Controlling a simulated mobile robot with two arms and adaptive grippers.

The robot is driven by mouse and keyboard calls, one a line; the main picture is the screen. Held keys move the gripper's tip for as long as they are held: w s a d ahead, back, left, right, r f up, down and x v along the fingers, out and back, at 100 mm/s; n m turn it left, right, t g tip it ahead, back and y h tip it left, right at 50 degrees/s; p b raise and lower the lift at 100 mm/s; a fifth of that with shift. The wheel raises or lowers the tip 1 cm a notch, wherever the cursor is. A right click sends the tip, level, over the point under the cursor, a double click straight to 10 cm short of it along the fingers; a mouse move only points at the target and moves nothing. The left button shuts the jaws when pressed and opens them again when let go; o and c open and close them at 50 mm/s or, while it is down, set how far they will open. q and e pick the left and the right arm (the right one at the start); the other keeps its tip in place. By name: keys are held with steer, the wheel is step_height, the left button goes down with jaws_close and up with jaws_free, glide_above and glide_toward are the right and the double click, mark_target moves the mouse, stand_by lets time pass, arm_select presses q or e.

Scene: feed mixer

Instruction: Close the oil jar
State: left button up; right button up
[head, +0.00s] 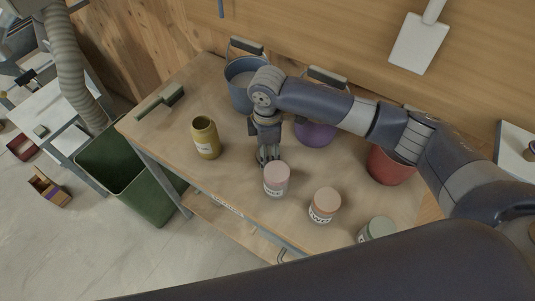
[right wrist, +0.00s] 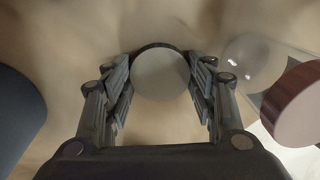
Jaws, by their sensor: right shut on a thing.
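The oil jar (head: 206,138) is a yellow jar that stands upright on the wooden table, left of my right gripper in the head view. Its mouth looks open, with no lid on it. My right gripper (head: 267,156) points down just behind the pink-lidded jar. In the right wrist view, my right gripper (right wrist: 160,90) is shut on a round pale lid (right wrist: 161,76) with a dark rim. The lid is mostly hidden by the fingers in the head view. My left gripper is not in view.
Pink-lidded (head: 276,180), orange-lidded (head: 324,205) and green-lidded (head: 378,229) jars stand along the front. Blue (head: 240,92), purple (head: 315,133) and red (head: 390,165) buckets stand behind. A green-handled brush (head: 160,102) lies at the left. A green bin (head: 120,165) stands beside the table (head: 225,185).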

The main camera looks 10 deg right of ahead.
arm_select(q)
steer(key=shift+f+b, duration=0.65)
arm_select(e)
step_height(320, 180, up, 10)
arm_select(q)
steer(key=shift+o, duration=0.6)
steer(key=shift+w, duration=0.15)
